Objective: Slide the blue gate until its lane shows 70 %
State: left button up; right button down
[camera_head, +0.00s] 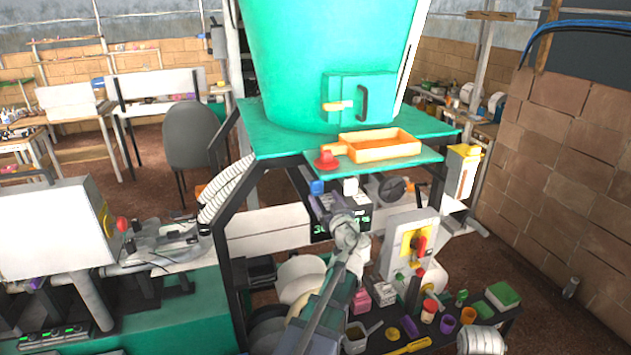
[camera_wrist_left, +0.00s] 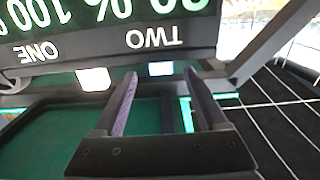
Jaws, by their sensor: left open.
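The blue gate (camera_head: 317,187) is a small blue block under the front edge of the green hopper shelf. A white block (camera_head: 350,186) sits to its right. Below them is a dark display (camera_head: 326,229) with green digits, partly hidden by my left arm; "30" seems readable at its left. My left gripper (camera_head: 345,222) is near this display. The labels ONE and TWO appear upside down there. My right gripper is not visible.
An orange tray (camera_head: 380,146) and a red knob (camera_head: 326,160) are on the shelf above. A white box with a red-yellow switch (camera_head: 409,245) stands at the right. Small cups and boxes crowd the lower bench. A dark frame post (camera_head: 227,275) stands left of my arm.

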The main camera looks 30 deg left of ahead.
aim_at(317, 188)
pick_arm(q)
jog(key=shift+x, duration=0.8)
jog(key=shift+w+a, duration=0.1)
jog(key=shift+x, duration=1.8)
jog(key=shift+c, duration=0.3)
jog(key=c, duration=1.1)
